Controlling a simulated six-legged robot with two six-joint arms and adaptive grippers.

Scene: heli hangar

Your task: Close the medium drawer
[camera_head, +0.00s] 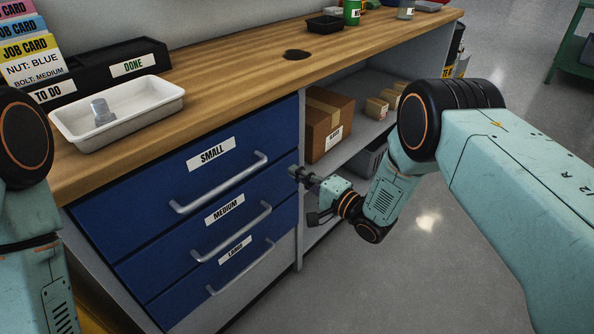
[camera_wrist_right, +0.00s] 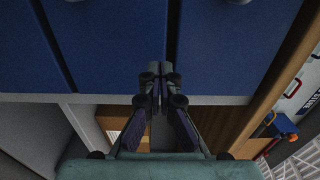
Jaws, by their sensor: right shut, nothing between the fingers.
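The medium drawer (camera_head: 165,257) is the middle of three blue drawer fronts in the bench, with a white MEDIUM label and a silver bar handle (camera_head: 231,234). It looks almost flush with its neighbours; I cannot tell if a small gap remains. My right gripper (camera_head: 295,173) is shut and empty, near the right edge of the drawer fronts. In the right wrist view its fingertips (camera_wrist_right: 159,70) lie in front of the seam beside the medium drawer (camera_wrist_right: 105,50); contact is unclear. My left arm shows at the left edge, but its gripper is out of view.
The small drawer (camera_head: 180,178) is above and the large drawer (camera_head: 200,299) below. A wooden worktop (camera_head: 230,75) carries a white tray (camera_head: 150,118) with a bolt. Right of the drawers is an open shelf with a cardboard box (camera_head: 327,123). The floor in front is clear.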

